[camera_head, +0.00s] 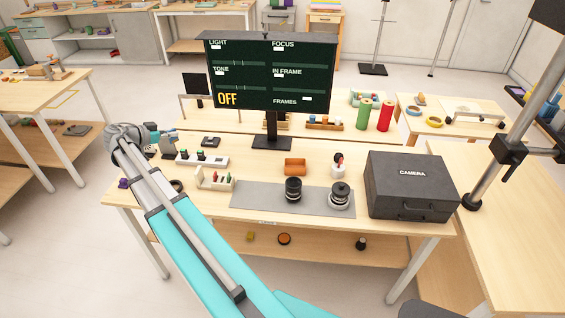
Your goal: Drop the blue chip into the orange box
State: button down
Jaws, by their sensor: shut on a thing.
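The orange box (295,167) is a small open box on the worktable, behind the grey mat and left of the black case. My arm reaches up from the bottom of the view to the table's left end. My gripper (151,151) is there, low near the tabletop, well to the left of the orange box. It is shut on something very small. I cannot make out the blue chip clearly; it is hidden or too small at the jaws.
The grey mat (255,204) holds two dark lenses (293,190). A black camera case (410,187) stands right. A dark display (268,75) reading OFF rises behind.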

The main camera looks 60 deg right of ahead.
aim_at(297, 172)
jog(key=u, duration=0.05)
jog(key=i, duration=2)
jog(key=z, duration=2.45)
